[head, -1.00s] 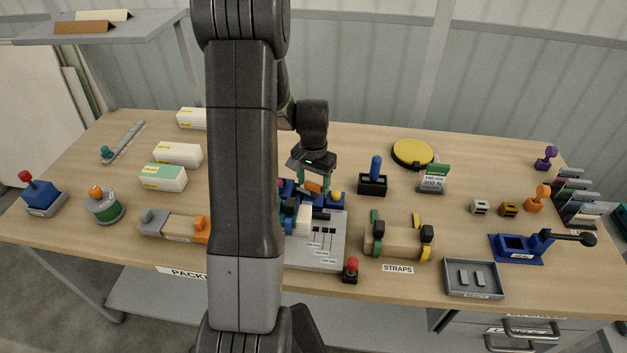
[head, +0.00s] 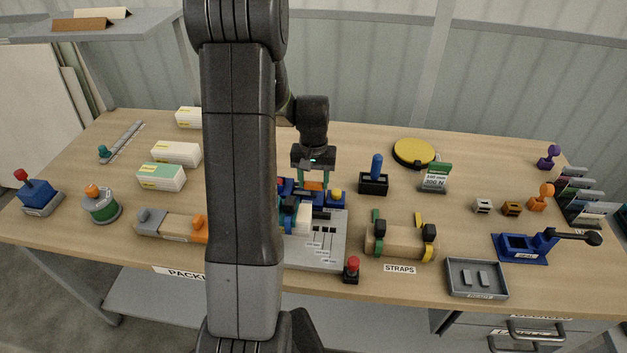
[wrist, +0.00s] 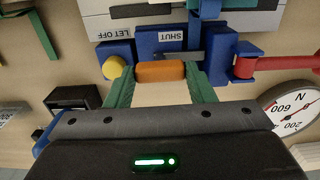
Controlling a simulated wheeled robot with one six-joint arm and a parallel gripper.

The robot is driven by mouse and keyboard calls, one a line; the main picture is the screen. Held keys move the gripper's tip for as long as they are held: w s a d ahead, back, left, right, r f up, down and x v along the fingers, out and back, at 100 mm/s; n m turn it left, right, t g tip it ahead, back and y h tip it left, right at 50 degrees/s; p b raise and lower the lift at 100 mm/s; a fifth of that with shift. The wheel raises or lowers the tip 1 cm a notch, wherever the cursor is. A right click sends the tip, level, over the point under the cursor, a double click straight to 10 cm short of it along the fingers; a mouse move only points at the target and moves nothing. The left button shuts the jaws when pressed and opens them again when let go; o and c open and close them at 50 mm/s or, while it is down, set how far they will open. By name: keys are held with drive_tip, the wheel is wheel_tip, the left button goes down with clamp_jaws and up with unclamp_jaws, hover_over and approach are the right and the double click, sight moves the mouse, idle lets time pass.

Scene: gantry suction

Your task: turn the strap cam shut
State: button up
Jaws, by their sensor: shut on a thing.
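The strap cam's orange handle (wrist: 160,72) lies level between my green fingertips in the wrist view, beside a blue block with the "SHUT" label (wrist: 174,37). My gripper (head: 313,182) is shut on the orange handle, which also shows in the head view (head: 313,186), at the back of the grey fixture plate (head: 330,250). My arm hides the left part of the fixture in the head view.
A yellow knob (wrist: 114,68) is close to my left fingertip, and a red lever (wrist: 285,64) and round dial (wrist: 293,108) are to the right. In the head view, a black holder with a blue handle (head: 375,170) stands right of my gripper.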

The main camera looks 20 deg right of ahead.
sight(314, 182)
drive_tip(key=o, duration=1)
drive_tip(key=shift+r, duration=0.1)
wheel_tip(314, 182, up, 14)
drive_tip(key=shift+f+b, duration=0.15)
drive_tip(key=shift+b, duration=0.4)
drive_tip(key=shift+f, duration=0.1)
wheel_tip(314, 182, down, 14)
drive_tip(key=shift+r+p, duration=0.15)
drive_tip(key=shift+p, duration=0.4)
